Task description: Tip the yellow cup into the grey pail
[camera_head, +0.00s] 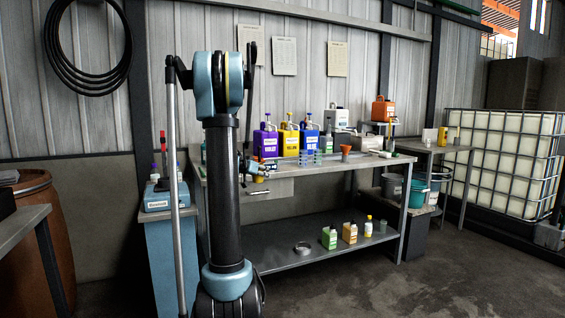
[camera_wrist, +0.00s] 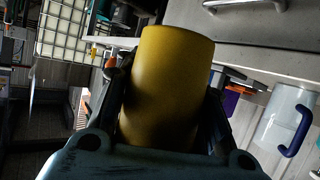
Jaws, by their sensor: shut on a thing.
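The yellow cup (camera_wrist: 165,85) fills the middle of the wrist view, between the two dark fingers of my gripper (camera_wrist: 168,105). My gripper is shut on it. In the head view my gripper (camera_head: 262,170) is partly hidden by my arm, in front of the bench's near edge, and a small bit of yellow shows below it. The cup's contents cannot be seen. A grey pail (camera_head: 391,186) stands on a low stand right of the bench, beside teal buckets (camera_head: 419,191). My gripper is well to the left of the pail.
The bench (camera_head: 330,172) holds violet, yellow and blue jugs (camera_head: 290,140), a blue rack and an orange funnel (camera_head: 346,151). A clear jug with a blue handle (camera_wrist: 285,118) is close in the wrist view. Free floor (camera_head: 370,285) lies in front of the bench.

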